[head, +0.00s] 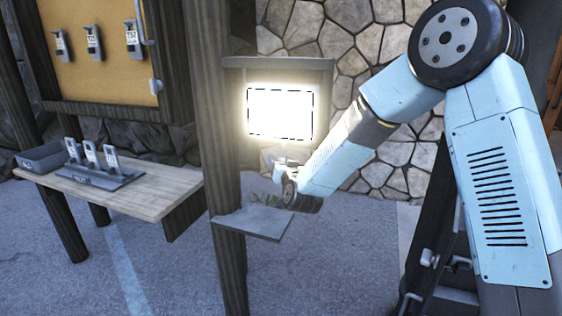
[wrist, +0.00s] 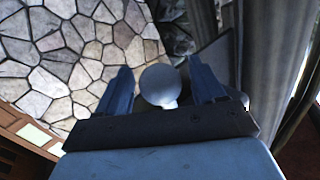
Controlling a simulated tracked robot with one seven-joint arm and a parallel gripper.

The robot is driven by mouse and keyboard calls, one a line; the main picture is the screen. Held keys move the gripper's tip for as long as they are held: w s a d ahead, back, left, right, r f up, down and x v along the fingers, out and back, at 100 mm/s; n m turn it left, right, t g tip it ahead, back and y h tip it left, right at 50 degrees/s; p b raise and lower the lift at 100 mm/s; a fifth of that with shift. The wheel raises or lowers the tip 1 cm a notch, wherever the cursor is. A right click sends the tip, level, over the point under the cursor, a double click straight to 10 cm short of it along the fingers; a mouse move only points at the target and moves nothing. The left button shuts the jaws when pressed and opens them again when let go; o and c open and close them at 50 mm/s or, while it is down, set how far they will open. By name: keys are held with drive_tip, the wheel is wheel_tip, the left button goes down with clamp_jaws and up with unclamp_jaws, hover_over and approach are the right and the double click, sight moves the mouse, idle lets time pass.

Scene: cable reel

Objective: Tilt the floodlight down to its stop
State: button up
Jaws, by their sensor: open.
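The floodlight (head: 280,112) is lit, a bright white rectangle facing my head camera, mounted between dark wooden posts. My gripper (head: 272,160) is just below it in the head view, mostly hidden by my own wrist. In the wrist view my gripper (wrist: 158,66) is open, with its two blue fingers apart. A round pale grey knob (wrist: 159,86) shows between the fingers, with a gap on each side. I cannot tell whether it belongs to the floodlight. The floodlight's lit face is not recognisable in the wrist view.
A small grey shelf (head: 253,223) sticks out below the floodlight. A wooden bench (head: 150,197) on the left bears a grey tray (head: 42,157) and a rack of several devices (head: 97,172). A stone wall (head: 375,165) stands behind. Paved ground in front is open.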

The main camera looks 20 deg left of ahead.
drive_tip(key=shift+x, duration=0.8)
